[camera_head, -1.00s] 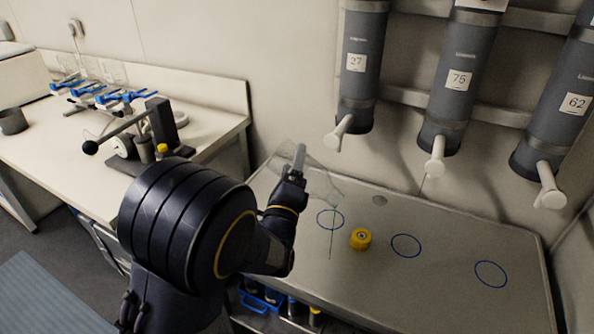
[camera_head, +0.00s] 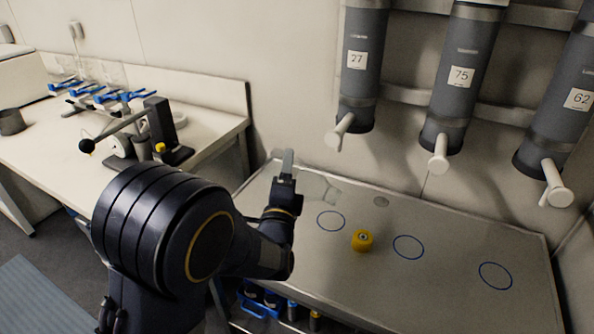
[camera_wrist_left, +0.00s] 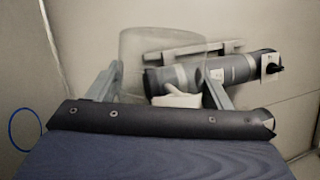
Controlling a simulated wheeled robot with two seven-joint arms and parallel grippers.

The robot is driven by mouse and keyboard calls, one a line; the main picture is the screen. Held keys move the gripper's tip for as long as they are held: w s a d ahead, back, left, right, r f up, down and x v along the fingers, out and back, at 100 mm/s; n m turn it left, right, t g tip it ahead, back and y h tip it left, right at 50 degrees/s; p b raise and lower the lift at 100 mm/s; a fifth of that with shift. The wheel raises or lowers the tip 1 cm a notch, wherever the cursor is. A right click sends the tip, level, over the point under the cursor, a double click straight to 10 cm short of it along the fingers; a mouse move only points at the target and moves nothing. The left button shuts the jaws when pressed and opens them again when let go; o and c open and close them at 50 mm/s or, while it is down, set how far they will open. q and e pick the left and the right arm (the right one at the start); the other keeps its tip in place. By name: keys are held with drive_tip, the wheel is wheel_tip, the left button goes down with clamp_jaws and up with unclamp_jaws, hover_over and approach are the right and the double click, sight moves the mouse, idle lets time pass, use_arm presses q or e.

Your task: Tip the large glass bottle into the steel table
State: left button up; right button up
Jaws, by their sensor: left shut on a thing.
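The large glass bottle (camera_head: 318,184) is clear and hard to make out in the head view. It is tilted over the far left part of the steel table (camera_head: 450,235). No liquid stream shows from it now. In the left wrist view the bottle (camera_wrist_left: 150,45) is a faint pale outline between the fingers. My left gripper (camera_head: 287,166) is shut on the bottle above the table; its two fingers (camera_wrist_left: 160,88) show in the wrist view. How much liquid is inside cannot be told. My right gripper is not in view.
A yellow cap (camera_head: 362,240) lies on the steel table among blue circles (camera_head: 408,247). A white bench (camera_head: 215,120) with a stand and blue clamps is at left. The table's right part is clear.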

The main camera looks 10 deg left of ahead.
use_arm(q)
drive_tip(key=f+n, duration=0.1)
drive_tip(key=f+n+b, duration=0.1)
drive_tip(key=f+n+g+y+b, duration=0.1)
drive_tip(key=shift+w+a+f, duration=0.1)
drive_tip(key=shift+a+f, duration=0.05)
drive_tip(key=shift+a, duration=0.15)
drive_tip(key=shift+a+f+n+g+b, duration=0.15)
drive_tip(key=shift+f+n+g+b, duration=0.15)
drive_tip(key=shift+f+n, duration=0.3)
drive_tip(key=f+n, duration=0.1)
drive_tip(key=f+n+g+b, duration=0.1)
drive_tip(key=f, duration=0.1)
drive_tip(key=f+n+b, duration=0.1)
drive_tip(key=n, duration=0.1)
drive_tip(key=shift+d+f+g, duration=0.15)
drive_tip(key=shift+d+g, duration=0.15)
drive_tip(key=shift+d, duration=0.1)
drive_tip(key=f+n, duration=0.1)
drive_tip(key=d+f+n+g+b, duration=0.1)
drive_tip(key=d+f+n, duration=0.1)
drive_tip(key=f, duration=0.1)
drive_tip(key=shift+s+g, duration=0.3)
drive_tip(key=shift+s, duration=0.1)
